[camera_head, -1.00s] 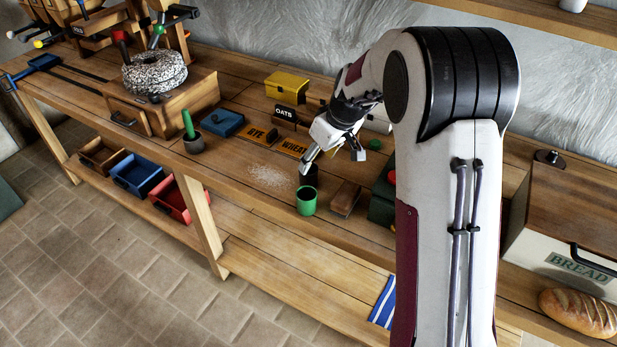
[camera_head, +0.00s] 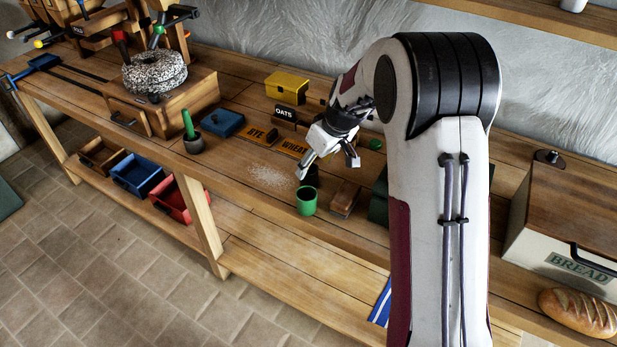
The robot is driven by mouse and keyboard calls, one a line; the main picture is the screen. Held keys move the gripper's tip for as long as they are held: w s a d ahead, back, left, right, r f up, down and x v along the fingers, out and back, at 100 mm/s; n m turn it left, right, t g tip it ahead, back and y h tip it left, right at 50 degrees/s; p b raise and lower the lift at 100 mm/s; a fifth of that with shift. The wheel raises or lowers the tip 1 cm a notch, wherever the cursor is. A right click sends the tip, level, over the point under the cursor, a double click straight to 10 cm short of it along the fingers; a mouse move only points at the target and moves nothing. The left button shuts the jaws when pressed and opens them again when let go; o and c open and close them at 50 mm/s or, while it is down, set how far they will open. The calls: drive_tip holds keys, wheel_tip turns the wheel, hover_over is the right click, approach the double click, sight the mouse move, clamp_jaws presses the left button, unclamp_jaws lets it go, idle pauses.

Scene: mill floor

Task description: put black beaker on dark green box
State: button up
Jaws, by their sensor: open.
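The black beaker (camera_head: 313,179) stands on the bench just behind the green beaker, partly hidden by my gripper. My gripper (camera_head: 327,168) is open, pointing down, with its left finger beside or in front of the beaker. I cannot tell whether it touches. The dark green box (camera_head: 378,206) is on the bench to the right, mostly hidden behind my arm.
The green beaker (camera_head: 306,201) stands close in front of the black one. A wooden block (camera_head: 344,198) lies between the beakers and the box. Pale spilled flour (camera_head: 270,177) lies left. Labelled plates (camera_head: 262,134) and a yellow box (camera_head: 287,85) are behind.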

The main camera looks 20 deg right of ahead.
sight(311, 169)
drive_tip(key=shift+a+x, duration=0.2)
drive_tip(key=shift+x, duration=2.3)
drive_tip(key=c, duration=1.4)
drive_tip(key=shift+r, duration=5.05)
